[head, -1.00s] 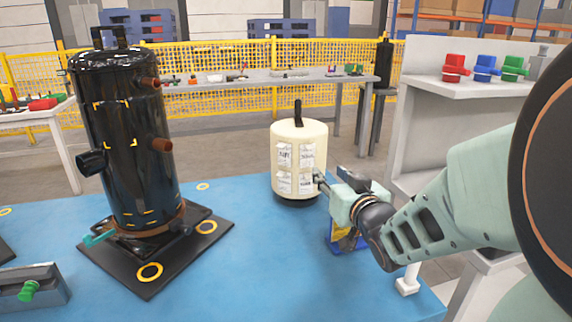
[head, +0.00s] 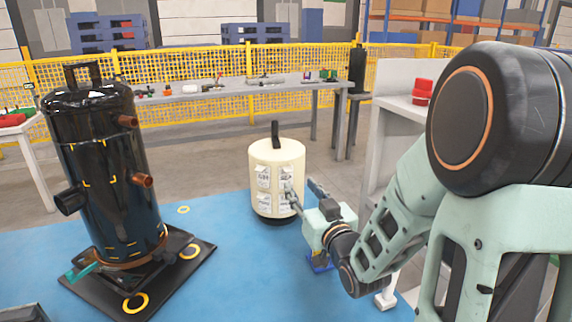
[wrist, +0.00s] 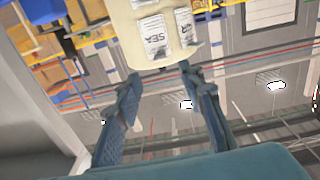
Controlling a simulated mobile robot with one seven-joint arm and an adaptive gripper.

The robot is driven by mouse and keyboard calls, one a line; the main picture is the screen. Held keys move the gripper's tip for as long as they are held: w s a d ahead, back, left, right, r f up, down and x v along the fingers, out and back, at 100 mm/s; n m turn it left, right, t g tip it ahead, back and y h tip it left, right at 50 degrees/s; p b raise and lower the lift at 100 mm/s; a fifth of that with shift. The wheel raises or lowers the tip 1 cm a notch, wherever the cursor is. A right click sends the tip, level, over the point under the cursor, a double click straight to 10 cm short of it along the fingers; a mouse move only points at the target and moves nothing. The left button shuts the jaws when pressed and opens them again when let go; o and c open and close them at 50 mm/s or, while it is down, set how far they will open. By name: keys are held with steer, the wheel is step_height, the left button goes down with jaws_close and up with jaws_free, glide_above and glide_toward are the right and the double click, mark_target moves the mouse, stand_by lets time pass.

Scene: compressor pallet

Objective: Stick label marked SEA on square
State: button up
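A cream canister (head: 277,158) with a black handle stands on the blue surface and bears several white labels. In the wrist view the label marked SEA (wrist: 155,38) is on the canister (wrist: 163,61), beside another white label (wrist: 186,27). My gripper (head: 302,188) is at the canister's right front. Its fingers are apart and empty in the wrist view (wrist: 159,78), with the SEA label beyond the tips. I cannot tell whether a fingertip touches the canister. The tall black compressor (head: 100,150) at the left carries yellow corner marks outlining a square (head: 99,168).
The compressor stands on a black pallet (head: 190,263) with yellow rings. A white shelf unit (head: 395,120) with a red part (head: 423,92) is at the right, partly behind my arm. A grey bench (head: 220,93) stands behind.

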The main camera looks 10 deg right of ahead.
mark_target(286, 168)
steer(key=w, duration=0.2)
steer(key=w+a, duration=0.1)
steer(key=w, duration=0.5)
steer(key=shift+w+a+f+b, duration=0.1)
steer(key=shift+w+a+b, duration=0.1)
steer(key=shift+b, duration=0.2)
steer(key=shift+s, duration=0.1)
jaws_close()
